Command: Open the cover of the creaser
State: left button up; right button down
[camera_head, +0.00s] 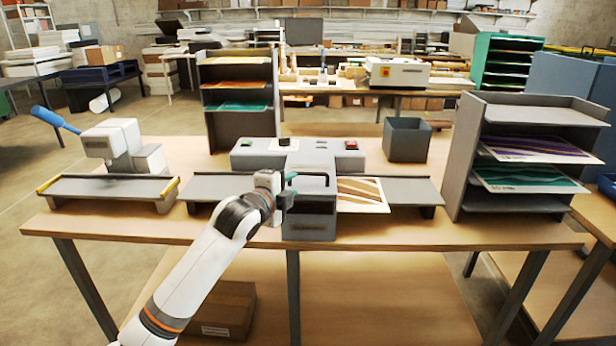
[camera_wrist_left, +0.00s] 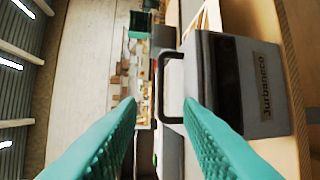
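The creaser (camera_head: 262,162) is the grey machine in the middle of the table, with a red button and a dark display on top. Its front cover (camera_head: 311,222) looks down and bears a black loop handle (camera_head: 313,178). In the left wrist view the handle (camera_wrist_left: 163,92) stands out from the grey cover (camera_wrist_left: 240,85), which carries a label. My left gripper (camera_head: 291,190) is at the left side of the handle. Its teal fingers (camera_wrist_left: 159,103) are apart, with the handle showing in the gap between their tips; contact cannot be told. My right gripper is not in view.
A printed sheet (camera_head: 362,194) lies right of the cover on the side tray (camera_head: 412,190). A blue-handled device (camera_head: 118,145) stands left. A grey bin (camera_head: 407,140) and a shelf rack (camera_head: 466,150) with sheets stand right. The front table strip is clear.

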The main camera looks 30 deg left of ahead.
aim_at(307, 175)
pick_arm(q)
jog(key=p+x, duration=0.1)
jog(key=x, duration=0.9)
jog(key=shift+w+f, duration=0.15)
jog(key=shift+w, duration=0.25)
jog(key=shift+c, duration=0.3)
grip_shut()
